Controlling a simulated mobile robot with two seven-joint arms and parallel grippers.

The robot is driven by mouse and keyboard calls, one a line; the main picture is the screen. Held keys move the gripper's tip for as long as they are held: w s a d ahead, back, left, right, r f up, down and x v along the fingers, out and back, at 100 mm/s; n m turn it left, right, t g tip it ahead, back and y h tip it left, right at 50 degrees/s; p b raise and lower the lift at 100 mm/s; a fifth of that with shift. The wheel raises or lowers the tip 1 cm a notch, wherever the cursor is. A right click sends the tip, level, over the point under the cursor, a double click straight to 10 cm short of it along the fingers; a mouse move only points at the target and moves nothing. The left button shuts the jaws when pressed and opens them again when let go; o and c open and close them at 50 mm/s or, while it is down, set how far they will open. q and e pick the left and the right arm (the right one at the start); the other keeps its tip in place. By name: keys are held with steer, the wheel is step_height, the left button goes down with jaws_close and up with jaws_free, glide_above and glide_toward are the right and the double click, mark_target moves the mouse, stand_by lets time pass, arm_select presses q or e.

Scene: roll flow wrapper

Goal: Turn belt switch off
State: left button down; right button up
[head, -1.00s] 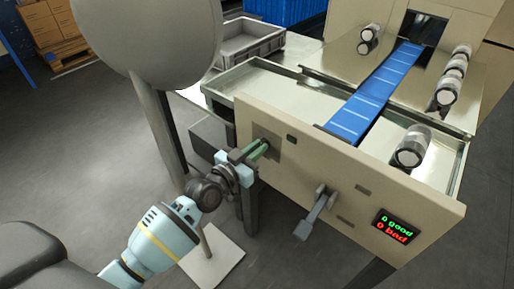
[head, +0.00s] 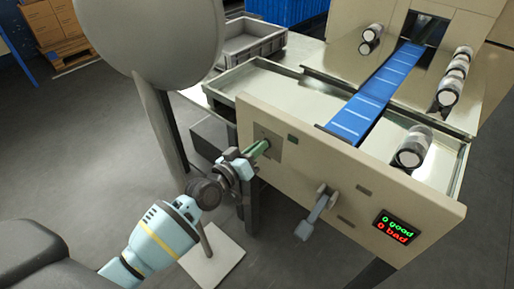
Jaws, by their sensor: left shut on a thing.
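The belt switch, a green handle (head: 260,147), sticks out of a square plate at the left end of the machine's beige front panel (head: 300,170). My left gripper (head: 248,158) is at this handle, shut on it, with the arm coming from the lower left. The jaws partly hide the handle. My right gripper is not in view.
A grey lever (head: 318,212) juts from the panel, right of the switch. A display (head: 396,227) reads 0 good and 0 bad. A blue belt (head: 374,93) runs behind the panel, with several rolls on the metal deck. A grey crate (head: 252,42) stands behind.

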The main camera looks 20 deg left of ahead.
arm_select(q)
steer(key=c, duration=1.5)
jaws_free()
steer(key=shift+o, duration=0.2)
steer(key=v, duration=0.8)
steer(key=shift+p, duration=0.35)
